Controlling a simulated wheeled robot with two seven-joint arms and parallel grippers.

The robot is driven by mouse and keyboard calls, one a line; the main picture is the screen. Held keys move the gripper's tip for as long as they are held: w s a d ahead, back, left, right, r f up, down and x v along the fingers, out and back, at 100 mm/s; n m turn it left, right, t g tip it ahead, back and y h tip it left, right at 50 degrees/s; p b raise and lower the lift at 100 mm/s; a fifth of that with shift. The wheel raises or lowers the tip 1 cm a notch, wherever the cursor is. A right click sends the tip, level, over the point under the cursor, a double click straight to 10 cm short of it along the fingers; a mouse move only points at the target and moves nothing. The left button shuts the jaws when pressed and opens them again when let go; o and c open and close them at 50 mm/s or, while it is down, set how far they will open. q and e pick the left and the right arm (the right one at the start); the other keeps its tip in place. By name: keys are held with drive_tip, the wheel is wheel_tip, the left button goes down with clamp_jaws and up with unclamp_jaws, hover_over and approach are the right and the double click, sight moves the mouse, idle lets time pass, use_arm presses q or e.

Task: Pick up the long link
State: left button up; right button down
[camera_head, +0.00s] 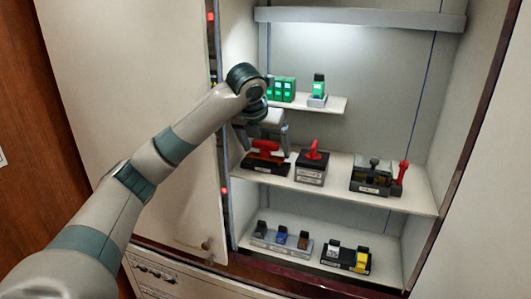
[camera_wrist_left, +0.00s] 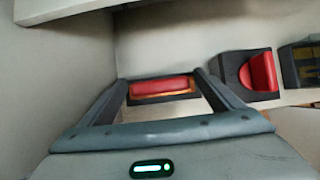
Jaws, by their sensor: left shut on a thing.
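The long link (camera_head: 264,146) is a red bar with a copper-coloured edge, at the left end of the middle shelf. It also shows in the left wrist view (camera_wrist_left: 161,88), lying crosswise between my fingertips. A dark base (camera_head: 268,167) with a pale label is below it in the head view. My left gripper (camera_head: 264,150) is over this base, its fingers shut on the two ends of the link. Whether the link has lifted clear of the base I cannot tell. My right gripper is in neither view.
A black block with a red knob (camera_head: 312,163) stands just right of the gripper. A dark switch unit (camera_head: 371,178) and a red lever (camera_head: 401,175) are farther right. The upper shelf (camera_head: 335,103) with green modules is close above. The cabinet's left wall is near the arm.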

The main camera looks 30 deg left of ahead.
use_arm(q)
drive_tip(key=shift+r+b, duration=0.65)
drive_tip(key=shift+r, duration=0.3)
drive_tip(key=s+b, duration=0.1)
drive_tip(key=s, duration=0.2)
drive_tip(key=s+d+b, duration=0.1)
drive_tip(key=s+b, duration=0.1)
drive_tip(key=s, duration=0.1)
drive_tip(key=shift+d+f, duration=0.1)
drive_tip(key=shift+d, duration=0.1)
drive_tip(key=s+d+b, duration=0.2)
drive_tip(key=s, duration=0.9)
drive_tip(key=shift+s+d+r, duration=0.25)
drive_tip(key=shift+s+d, duration=0.05)
drive_tip(key=shift+d, duration=0.1)
drive_tip(key=shift+d+f, duration=0.1)
